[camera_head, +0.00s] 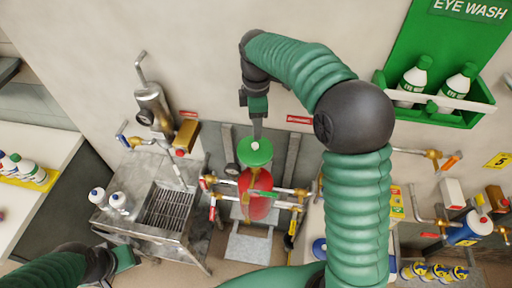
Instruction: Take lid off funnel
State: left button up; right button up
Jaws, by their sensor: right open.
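The round green lid (256,154) with a pale knob on top is at the centre of the head view. Below it is a red vessel (257,203), which looks like the funnel. The lid covers its top, and any contact between them is hidden. My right gripper (257,134) points down from above, open, with its fingertips close to the lid's knob. Whether it touches the knob is not clear. My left gripper (108,279) is low at the left, partly cut off by the bottom edge, away from the lid.
Pipes with valve handles flank the red vessel. A metal sink (155,205) with white bottles (119,202) stands to the left. A green eye wash station (440,75) hangs at the upper right. My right arm hides part of the right side.

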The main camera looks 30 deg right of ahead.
aim_at(255, 144)
jog(key=shift+a+f, duration=0.25)
jog(key=shift+f, duration=0.85)
jog(key=f+p, duration=0.1)
jog(key=f, duration=0.2)
jog(key=f+p, duration=0.1)
jog(key=shift+s+a+f+p, duration=0.35)
jog(key=shift+f, duration=0.05)
jog(key=shift+w+d+f, duration=0.15)
jog(key=shift+f, duration=0.15)
jog(key=shift+d, duration=0.1)
jog(key=c, duration=0.3)
jog(key=shift+a+r, duration=0.1)
jog(key=shift+a, duration=0.1)
grip_shut()
